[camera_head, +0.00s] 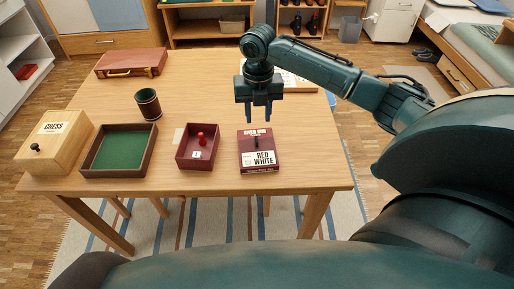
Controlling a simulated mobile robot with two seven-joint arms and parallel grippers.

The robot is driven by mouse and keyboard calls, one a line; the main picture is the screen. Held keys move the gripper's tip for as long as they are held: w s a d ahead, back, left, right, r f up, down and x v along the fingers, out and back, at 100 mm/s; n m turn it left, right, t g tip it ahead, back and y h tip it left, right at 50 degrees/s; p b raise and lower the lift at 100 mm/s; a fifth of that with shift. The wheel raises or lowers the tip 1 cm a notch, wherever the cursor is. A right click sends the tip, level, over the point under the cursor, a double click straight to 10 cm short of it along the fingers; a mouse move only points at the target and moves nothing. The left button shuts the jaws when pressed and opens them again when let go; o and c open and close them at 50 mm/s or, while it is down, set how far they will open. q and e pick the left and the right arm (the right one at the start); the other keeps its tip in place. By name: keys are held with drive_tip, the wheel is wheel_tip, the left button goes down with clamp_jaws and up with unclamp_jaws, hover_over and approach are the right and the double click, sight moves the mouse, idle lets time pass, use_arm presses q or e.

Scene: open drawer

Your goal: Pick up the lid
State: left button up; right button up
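A dark red lid or lidded box (247,160) with a white label reading "RED WHITE" lies near the front edge of the table, right of centre. A small dark upright knob shows on its top. I cannot tell whether a box lies under the lid. My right gripper (259,116) points down above and slightly behind it, fingers apart, empty and not touching it. A small open dark red box (184,160) stands to its left, with a red pawn (201,139) and a white die (196,155) inside. My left gripper is out of view.
The table (210,85) also holds a green-lined tray (120,150), a dice cup (148,104), a wooden "CHESS" box (62,150) and a red case (131,63). A white board (290,80) lies partly behind my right arm. The table's middle is clear.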

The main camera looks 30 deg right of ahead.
sight(257, 142)
wheel_tip(257, 142, down, 11)
drive_tip(key=shift+w+r, duration=0.15)
drive_tip(key=shift+r, duration=0.05)
idle(0.3)
drive_tip(key=shift+c, duration=0.4)
clamp_jaws()
